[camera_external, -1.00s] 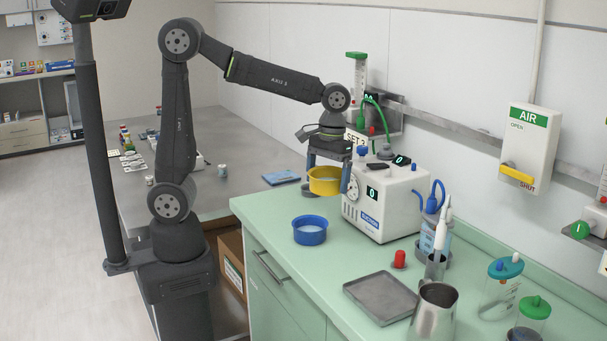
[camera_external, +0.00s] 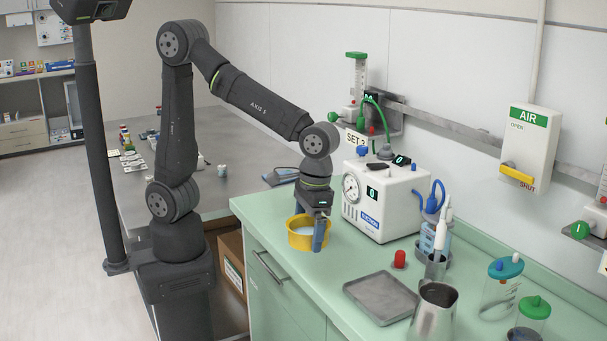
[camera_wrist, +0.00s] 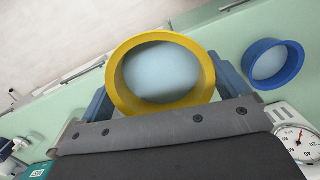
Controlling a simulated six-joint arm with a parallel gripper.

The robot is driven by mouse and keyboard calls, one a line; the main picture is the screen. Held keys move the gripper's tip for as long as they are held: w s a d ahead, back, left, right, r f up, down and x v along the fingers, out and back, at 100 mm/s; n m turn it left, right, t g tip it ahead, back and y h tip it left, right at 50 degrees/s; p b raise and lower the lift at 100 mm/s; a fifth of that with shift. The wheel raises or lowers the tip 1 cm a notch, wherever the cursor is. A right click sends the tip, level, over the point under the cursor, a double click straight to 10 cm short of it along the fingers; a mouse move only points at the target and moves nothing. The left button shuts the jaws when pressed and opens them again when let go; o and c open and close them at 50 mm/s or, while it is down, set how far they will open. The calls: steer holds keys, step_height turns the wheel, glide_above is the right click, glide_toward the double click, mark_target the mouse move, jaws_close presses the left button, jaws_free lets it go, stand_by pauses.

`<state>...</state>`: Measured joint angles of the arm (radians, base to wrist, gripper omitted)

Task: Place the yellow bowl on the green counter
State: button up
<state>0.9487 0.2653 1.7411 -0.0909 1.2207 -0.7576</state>
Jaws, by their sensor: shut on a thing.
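The yellow bowl (camera_external: 297,244) is held upright between the fingers of my gripper (camera_external: 310,227), over the near left part of the green counter (camera_external: 345,280). In the wrist view the yellow bowl (camera_wrist: 126,88) fills the space between the two blue-grey fingers, and its inside looks pale blue. I cannot tell for sure whether its underside touches the counter. A blue bowl (camera_wrist: 290,70) shows smaller, to the right of the yellow bowl in the wrist view. In the external view the blue bowl is hidden behind the yellow bowl and my gripper.
A white device with a gauge (camera_external: 385,203) stands just right of my gripper. A grey tray (camera_external: 381,298), a red-capped item (camera_external: 399,259) and a metal jug (camera_external: 433,312) stand further right. The grey table (camera_external: 250,160) lies behind. Counter between the bowl and the tray looks clear.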

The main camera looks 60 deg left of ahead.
glide_above(337, 264)
step_height(337, 264, down, 7)
steer(key=shift+w+d+f, duration=0.1)
steer(key=shift+w+f, duration=0.05)
steer(key=shift+f, duration=2.05)
steer(key=o, duration=0.5)
steer(key=shift+f, duration=0.15)
steer(key=shift+o, duration=0.9)
step_height(337, 264, up, 12)
steer(key=w, duration=0.1)
steer(key=shift+w, duration=0.2)
steer(key=shift+d, duration=0.1)
steer(key=f, duration=0.3)
steer(key=s+f, duration=0.1)
steer(key=f, duration=0.7)
steer(key=shift+s+f, duration=0.15)
steer(key=shift+f, duration=0.1)
steer(key=shift+r, duration=1.9)
